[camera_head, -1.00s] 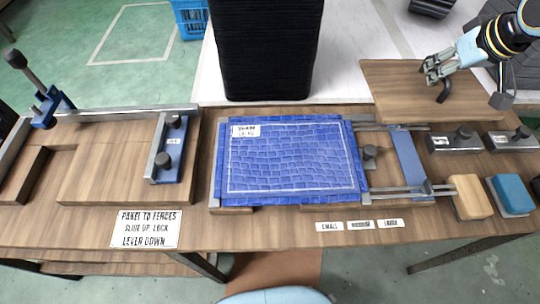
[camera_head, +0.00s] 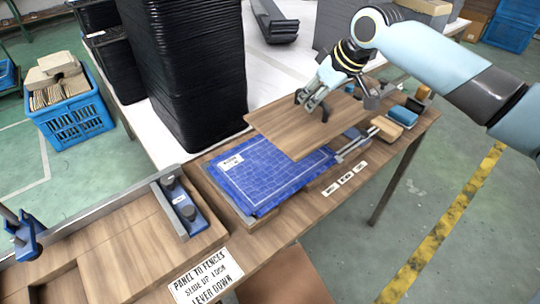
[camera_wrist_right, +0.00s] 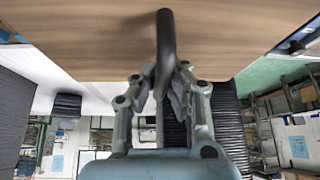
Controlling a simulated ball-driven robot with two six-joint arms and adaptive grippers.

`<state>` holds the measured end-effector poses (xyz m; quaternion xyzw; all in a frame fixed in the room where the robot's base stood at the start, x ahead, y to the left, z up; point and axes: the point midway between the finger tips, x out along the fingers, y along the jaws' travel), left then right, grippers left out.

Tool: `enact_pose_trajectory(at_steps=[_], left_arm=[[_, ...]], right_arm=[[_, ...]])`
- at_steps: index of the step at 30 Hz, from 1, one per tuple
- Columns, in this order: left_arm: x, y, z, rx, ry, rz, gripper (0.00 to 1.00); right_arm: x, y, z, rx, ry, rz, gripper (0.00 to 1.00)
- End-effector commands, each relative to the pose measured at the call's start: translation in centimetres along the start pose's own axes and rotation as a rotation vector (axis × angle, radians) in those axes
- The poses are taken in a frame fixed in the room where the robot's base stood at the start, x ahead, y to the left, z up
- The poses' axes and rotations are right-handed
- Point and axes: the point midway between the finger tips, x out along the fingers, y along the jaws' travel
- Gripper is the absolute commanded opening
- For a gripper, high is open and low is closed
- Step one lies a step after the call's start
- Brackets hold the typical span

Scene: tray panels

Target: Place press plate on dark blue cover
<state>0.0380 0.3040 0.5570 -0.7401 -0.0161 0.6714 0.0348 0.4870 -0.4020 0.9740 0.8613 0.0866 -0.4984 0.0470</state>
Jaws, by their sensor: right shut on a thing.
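The press plate (camera_head: 300,135) is a flat wooden board with dark handles. In the head view it covers the right back part of the dark blue cover (camera_head: 255,185), a blue quilted sheet with a white outline and label. My right gripper (camera_head: 318,106) is shut on one dark handle of the plate. In the right wrist view the handle (camera_wrist_right: 165,45) stands between the fingers (camera_wrist_right: 163,85), with the board's wooden face (camera_wrist_right: 80,35) beyond. The gap between plate and cover cannot be judged. My left gripper is out of view.
Tall black tray stacks (camera_head: 190,70) stand behind the bench. Wooden and blue blocks (camera_head: 400,115) lie at the bench's right end. A blue clamp (camera_head: 180,205) and rail are left of the cover. A labelled sign (camera_head: 205,275) is on the front edge.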

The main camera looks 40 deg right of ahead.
Motion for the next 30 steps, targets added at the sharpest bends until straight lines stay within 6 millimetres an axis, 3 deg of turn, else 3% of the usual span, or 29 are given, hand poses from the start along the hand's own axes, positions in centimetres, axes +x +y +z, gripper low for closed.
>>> enact_pose_trajectory(at_steps=[6, 12, 17, 24, 30], left_arm=[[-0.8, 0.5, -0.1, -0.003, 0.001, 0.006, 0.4], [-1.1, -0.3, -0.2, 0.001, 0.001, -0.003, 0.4], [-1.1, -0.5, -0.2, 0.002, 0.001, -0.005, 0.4], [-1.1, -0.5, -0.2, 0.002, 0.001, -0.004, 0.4], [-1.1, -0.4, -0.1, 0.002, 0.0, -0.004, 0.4]], right_arm=[[3.5, -5.6, 0.2, 0.005, 0.002, -0.009, 0.0], [5.9, -8.7, 0.4, 0.002, 0.002, -0.004, 0.0], [6.8, -9.4, 0.7, 0.001, -0.001, -0.001, 0.0], [9.7, -9.4, 2.4, 0.002, -0.001, -0.001, 0.0], [10.0, -9.4, 2.6, 0.0, 0.001, -0.001, 0.0]])
